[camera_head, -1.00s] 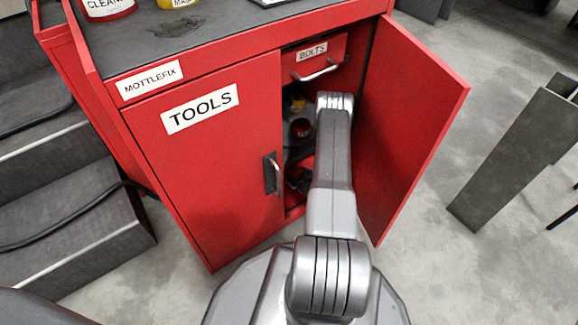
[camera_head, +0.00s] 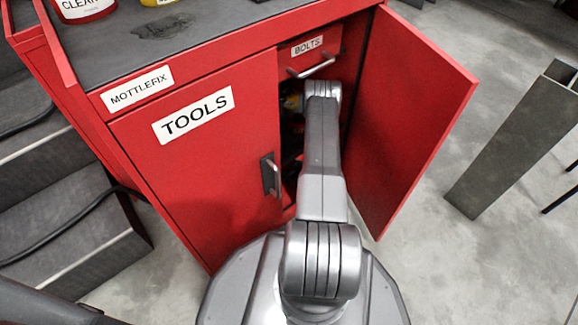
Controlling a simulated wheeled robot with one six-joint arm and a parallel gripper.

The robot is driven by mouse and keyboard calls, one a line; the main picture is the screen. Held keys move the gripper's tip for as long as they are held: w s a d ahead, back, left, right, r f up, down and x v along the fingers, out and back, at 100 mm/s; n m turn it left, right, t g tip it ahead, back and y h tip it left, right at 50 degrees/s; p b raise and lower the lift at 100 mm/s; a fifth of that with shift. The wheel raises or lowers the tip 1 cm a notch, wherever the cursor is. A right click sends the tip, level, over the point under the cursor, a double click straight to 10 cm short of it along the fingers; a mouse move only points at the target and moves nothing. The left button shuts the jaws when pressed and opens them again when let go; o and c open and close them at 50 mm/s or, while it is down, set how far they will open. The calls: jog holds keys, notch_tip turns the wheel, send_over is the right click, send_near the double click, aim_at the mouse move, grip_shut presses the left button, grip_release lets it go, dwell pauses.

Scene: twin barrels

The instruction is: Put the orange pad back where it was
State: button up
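The orange pad is not clearly seen in the head view. My arm reaches into the opening under the BOLTS drawer. My gripper is hidden behind my own arm and inside the cabinet, so its fingers and anything in them do not show.
The BOLTS drawer (camera_head: 318,57) is shut above the opening. A red-and-white container (camera_head: 82,8) stands on the dark cabinet top. Grey steps (camera_head: 75,225) are at the left. A grey metal beam (camera_head: 515,140) stands at the right, with bare floor between it and the open door.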

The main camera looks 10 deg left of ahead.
jog(key=shift+f, duration=0.2)
jog(key=o, duration=1.1)
jog(key=shift+c, duration=0.2)
jog(key=p+v, duration=0.2)
jog(key=v, duration=0.1)
jog(key=p+v, duration=0.1)
jog(key=v, duration=0.3)
jog(key=shift+s+d+p, duration=0.1)
jog(key=shift+s+p, duration=0.25)
jog(key=shift+s, duration=0.15)
jog(key=shift+f, duration=0.1)
